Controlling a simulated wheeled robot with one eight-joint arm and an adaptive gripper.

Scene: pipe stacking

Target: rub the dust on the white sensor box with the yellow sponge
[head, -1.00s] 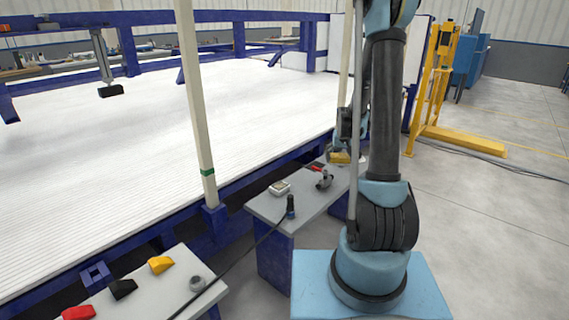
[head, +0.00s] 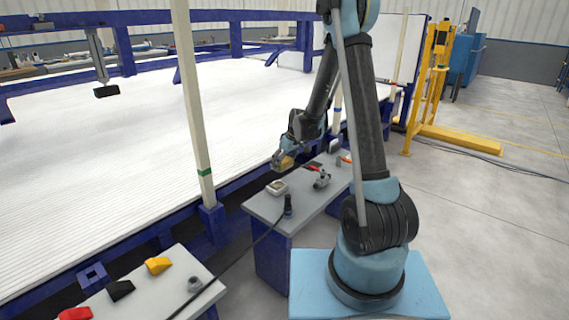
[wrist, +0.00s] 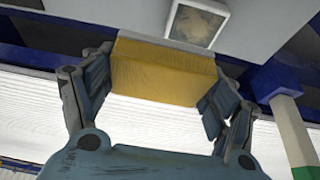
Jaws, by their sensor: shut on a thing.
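My gripper (head: 283,161) is shut on the yellow sponge (wrist: 164,68). In the wrist view the sponge spans the space between the two fingers. In the head view the sponge (head: 286,164) is small and partly covered by the gripper. The white sensor box (head: 277,188) sits on the near left part of the grey table. Its top (wrist: 197,24) shows a brownish dust patch in the wrist view. The sponge is held above the table, close to the box, and appears apart from it.
The grey table (head: 262,206) also carries a dark upright handheld item (head: 288,205) with a cable, a grey metal fitting (head: 322,180) and a red item (head: 314,166). A nearer table (head: 205,284) holds several coloured wedges. A pale post (head: 194,100) stands left of the box.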

